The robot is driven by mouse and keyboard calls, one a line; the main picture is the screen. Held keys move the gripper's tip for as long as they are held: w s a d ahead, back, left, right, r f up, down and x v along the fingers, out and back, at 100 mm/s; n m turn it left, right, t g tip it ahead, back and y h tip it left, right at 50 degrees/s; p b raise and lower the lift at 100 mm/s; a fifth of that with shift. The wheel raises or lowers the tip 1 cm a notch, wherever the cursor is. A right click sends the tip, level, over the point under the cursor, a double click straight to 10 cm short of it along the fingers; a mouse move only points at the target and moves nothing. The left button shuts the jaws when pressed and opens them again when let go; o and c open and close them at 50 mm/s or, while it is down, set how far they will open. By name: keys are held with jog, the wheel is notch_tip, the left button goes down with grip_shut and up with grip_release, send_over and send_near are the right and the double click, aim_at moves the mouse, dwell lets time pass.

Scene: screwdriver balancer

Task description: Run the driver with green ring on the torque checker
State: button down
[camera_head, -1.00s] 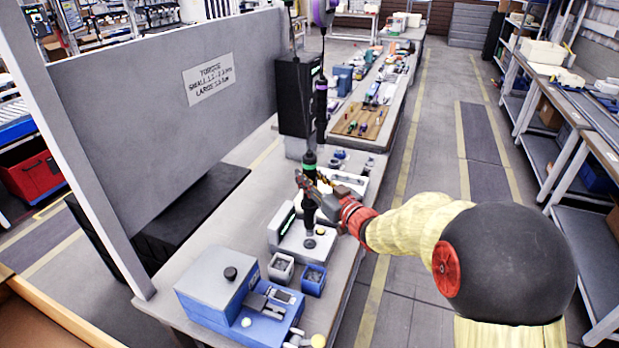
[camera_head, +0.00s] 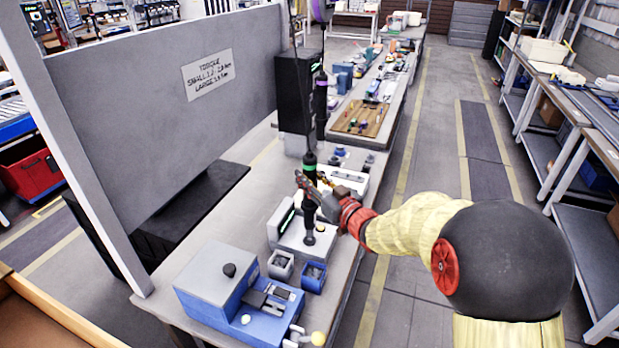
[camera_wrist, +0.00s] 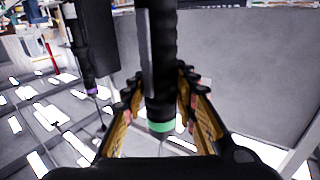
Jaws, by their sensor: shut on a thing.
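The driver with the green ring (camera_head: 309,167) hangs upright on its cable above the bench. My gripper (camera_head: 312,188) is shut on it below the ring. In the wrist view the dark driver body (camera_wrist: 162,70) stands between both fingers (camera_wrist: 160,108), with the green ring close to the camera. The torque checker (camera_head: 318,247), a white unit with a green-lit display, sits directly below. The driver's lower end reaches down over the checker's plate; I cannot tell whether the bit touches it.
A second driver with a purple ring (camera_head: 321,105) hangs behind; it also shows in the wrist view (camera_wrist: 82,45). A grey bin (camera_head: 281,264), a blue bin (camera_head: 314,276) and a blue-grey machine (camera_head: 225,285) stand in front. A grey panel (camera_head: 160,110) stands left. The aisle is clear.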

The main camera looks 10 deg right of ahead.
aim_at(314, 172)
jog(key=shift+s+f+b, duration=0.1)
jog(key=shift+f+b, duration=1)
jog(key=shift+f, duration=0.6)
dwell(2.1)
jog(key=shift+r, duration=0.1)
jog(key=shift+r+p, duration=1.95)
jog(key=shift+r, duration=1.2)
